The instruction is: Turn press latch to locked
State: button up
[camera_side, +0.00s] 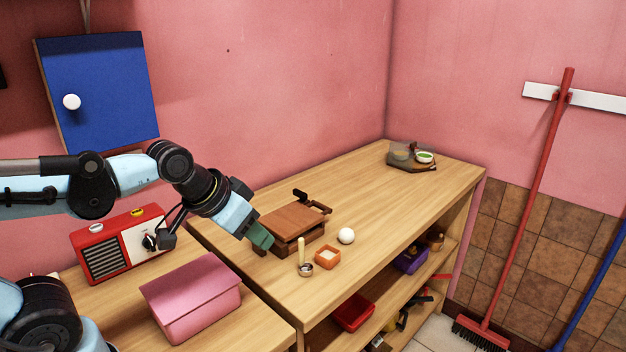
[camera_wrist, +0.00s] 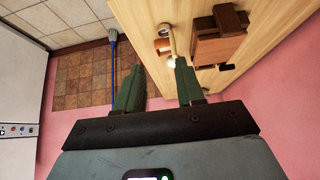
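The brown wooden press (camera_side: 293,222) sits on the wooden counter, its upper board lying over its base. A dark handle-like part (camera_side: 300,195) rises at its back, and another dark piece (camera_side: 320,207) sticks out at its right corner. I cannot tell which is the latch, or how it is set. My gripper (camera_side: 262,242) is at the press's left front side. In the wrist view, my gripper (camera_wrist: 156,66) has its green fingers wide apart with nothing held. The press (camera_wrist: 217,50) shows there right of the fingers. Whether a finger touches it is unclear.
A small scoop (camera_side: 304,268), an orange square dish (camera_side: 327,258) and a white ball (camera_side: 346,235) stand just in front of the press. A pink box (camera_side: 190,298) and a red radio (camera_side: 118,247) are on the lower surface at left.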

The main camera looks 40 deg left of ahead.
jog(key=o, duration=0.7)
jog(key=w+a+r, duration=0.3)
jog(key=w+r, duration=0.1)
jog(key=w, duration=0.2)
jog(key=shift+w+r+g, duration=0.15)
jog(key=shift+w+g, duration=0.1)
jog(key=shift+g, duration=0.15)
jog(key=g, duration=0.2)
send_over(300, 192)
jog(key=s, duration=0.5)
notch_tip(300, 192, down, 3)
jog(key=x, duration=1.1)
jog(key=shift+w, duration=0.2)
jog(key=c, duration=1)
